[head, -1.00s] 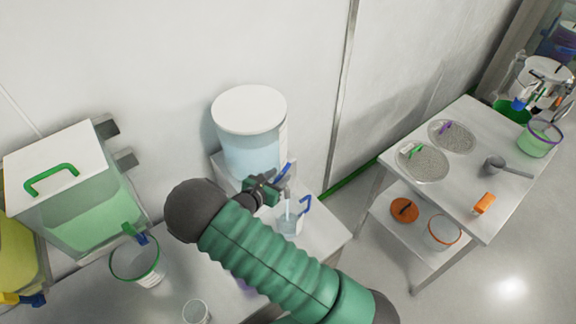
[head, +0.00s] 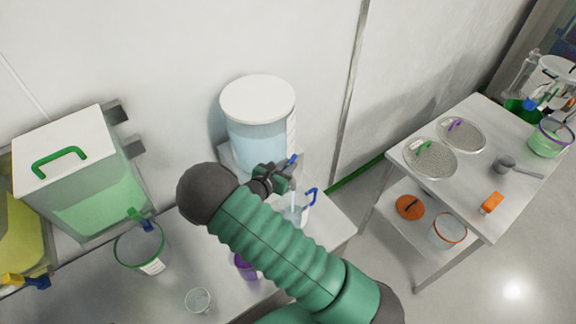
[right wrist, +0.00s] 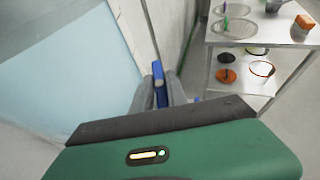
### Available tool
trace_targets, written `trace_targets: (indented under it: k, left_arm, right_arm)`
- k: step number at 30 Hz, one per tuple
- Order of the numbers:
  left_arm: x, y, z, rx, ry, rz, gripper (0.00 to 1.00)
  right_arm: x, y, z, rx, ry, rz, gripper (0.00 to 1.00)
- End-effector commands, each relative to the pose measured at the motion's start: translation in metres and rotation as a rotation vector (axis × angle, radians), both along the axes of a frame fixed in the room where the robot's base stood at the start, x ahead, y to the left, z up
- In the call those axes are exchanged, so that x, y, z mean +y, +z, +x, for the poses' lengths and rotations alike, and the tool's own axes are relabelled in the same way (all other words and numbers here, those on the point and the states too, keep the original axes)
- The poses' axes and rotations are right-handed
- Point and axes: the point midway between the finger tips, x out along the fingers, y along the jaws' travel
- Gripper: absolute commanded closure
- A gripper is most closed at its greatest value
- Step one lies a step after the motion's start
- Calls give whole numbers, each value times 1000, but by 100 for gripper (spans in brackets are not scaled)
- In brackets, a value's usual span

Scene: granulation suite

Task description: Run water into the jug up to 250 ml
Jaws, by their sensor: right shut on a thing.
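The clear water tank (head: 257,135) with a white lid stands against the wall in the head view. My right gripper (head: 277,178) is at its front and is shut on the blue tap lever (head: 293,159). In the right wrist view the blue lever (right wrist: 158,84) sits between the two grey fingers (right wrist: 162,95). The clear jug (head: 299,214) with a blue handle (head: 311,195) stands below the tap, partly hidden by my gripper and arm. Its water level and marks are too small to read. My left gripper is not in view.
A tank of green liquid (head: 95,195) and a green-rimmed bucket (head: 139,246) stand at left. A small clear cup (head: 199,300) is on the bench's front. A white table (head: 480,205) with two round sieves, a scoop and an orange item stands at right.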

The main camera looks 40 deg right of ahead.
Motion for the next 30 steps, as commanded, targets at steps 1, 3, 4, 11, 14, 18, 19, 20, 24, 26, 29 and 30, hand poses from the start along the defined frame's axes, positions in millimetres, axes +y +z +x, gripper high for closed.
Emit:
trace_targets:
  k: [1,3,4,11,14,18,19,20,24,26,29,30]
  left_arm:
    - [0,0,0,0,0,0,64]
    - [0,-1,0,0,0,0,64]
    - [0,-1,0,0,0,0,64]
    - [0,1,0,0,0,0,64]
    - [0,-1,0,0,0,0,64]
    - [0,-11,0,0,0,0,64]
    - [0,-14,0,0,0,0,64]
    - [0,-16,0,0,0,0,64]
    - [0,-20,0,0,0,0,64]
    - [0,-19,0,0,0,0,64]
    - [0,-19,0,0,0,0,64]
    - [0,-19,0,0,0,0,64]
  right_arm:
    - [-4,1,-2,0,-8,-6,100]
    - [-4,1,-3,1,-8,-8,100]
    - [-3,1,-3,1,-8,-8,100]
    - [-4,2,-1,-4,-71,-9,100]
    - [-4,1,0,-7,-156,-8,100]
    - [-4,-1,0,-7,-299,-8,100]
    - [-4,-2,0,-7,-327,-7,100]
    - [-3,-2,0,-7,-353,-5,100]
    - [-3,0,-2,-2,-422,-5,100]
    - [-2,1,-2,0,-430,-4,100]
    - [-2,2,-3,0,-430,-4,100]
    - [-2,2,-3,0,-429,-4,100]
